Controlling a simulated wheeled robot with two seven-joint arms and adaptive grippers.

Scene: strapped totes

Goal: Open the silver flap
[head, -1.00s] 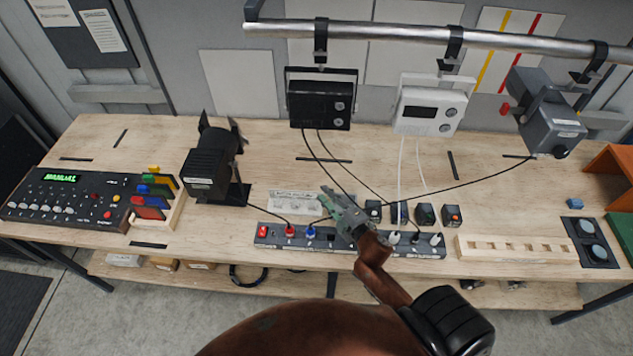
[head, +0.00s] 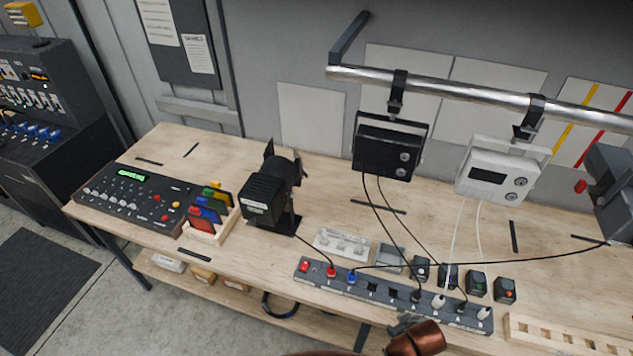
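A small silver-grey square piece (head: 389,257) stands just behind the power strip (head: 350,280), among the plug blocks. It looks like a flap, but I cannot tell whether it is open or shut. My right gripper (head: 405,322) is at the bottom of the head view, in front of the power strip and apart from the grey piece. It is small and partly hidden by its own copper-coloured arm, so its finger opening is unclear. My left gripper is not in view.
A black lamp (head: 265,200) stands left of the strip, and a control desk (head: 130,195) is at the left. Black (head: 388,147) and white (head: 500,172) lamps hang from a rail (head: 450,90). Cables cross above the strip. Bare wood lies behind the plug blocks.

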